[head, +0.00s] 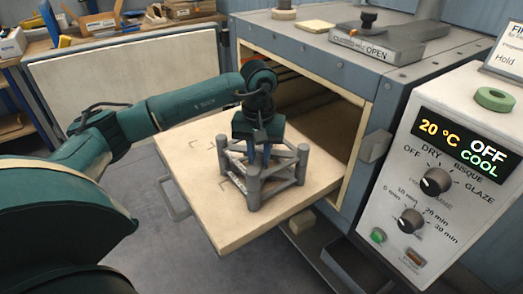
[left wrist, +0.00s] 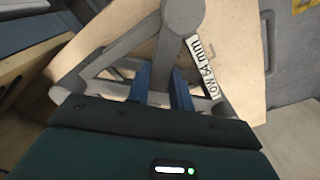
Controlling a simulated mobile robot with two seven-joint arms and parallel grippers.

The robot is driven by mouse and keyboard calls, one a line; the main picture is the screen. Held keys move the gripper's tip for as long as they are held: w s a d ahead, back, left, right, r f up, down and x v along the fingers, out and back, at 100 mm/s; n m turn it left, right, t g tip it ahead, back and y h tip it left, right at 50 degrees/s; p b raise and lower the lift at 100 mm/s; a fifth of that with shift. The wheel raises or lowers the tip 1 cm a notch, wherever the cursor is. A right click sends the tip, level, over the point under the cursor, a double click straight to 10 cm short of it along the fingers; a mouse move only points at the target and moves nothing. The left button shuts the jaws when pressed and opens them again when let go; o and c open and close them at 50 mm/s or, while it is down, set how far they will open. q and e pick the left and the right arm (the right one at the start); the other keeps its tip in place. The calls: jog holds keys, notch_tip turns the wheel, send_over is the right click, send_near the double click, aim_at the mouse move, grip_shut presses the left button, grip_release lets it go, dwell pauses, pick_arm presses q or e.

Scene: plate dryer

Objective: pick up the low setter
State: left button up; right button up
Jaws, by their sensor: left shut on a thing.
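The low setter (head: 252,190) is a grey open frame with posts at its corners and bars between them. It stands upright on, or very close above, the pulled-out pale shelf (head: 200,185); I cannot tell if there is a gap. My left gripper (head: 258,153) points down into the frame from above and is shut on it. In the left wrist view, the blue fingers (left wrist: 163,92) are at a grey bar of the setter (left wrist: 183,15), beside a white label reading "LOW 64 mm". The exact grip is partly hidden by the gripper body. My right gripper is not in view.
The open dryer chamber (head: 315,115) is behind the shelf, with its door (head: 125,85) swung out left. A control panel (head: 450,165) reading 20 °C, OFF, COOL is at the right. A vent slider block (head: 375,42) marked CLOSED and OPEN sits on top.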

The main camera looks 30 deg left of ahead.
pick_arm(q)
jog(key=shift+r, duration=0.1)
grip_shut()
notch_tip(320, 180, up, 8)
jog(key=shift+f, duration=0.15)
notch_tip(320, 180, up, 5)
jog(key=p, duration=0.2)
send_over(259, 159)
notch_tip(259, 159, up, 4)
jog(key=p, duration=0.2)
jog(key=shift+p, duration=0.4)
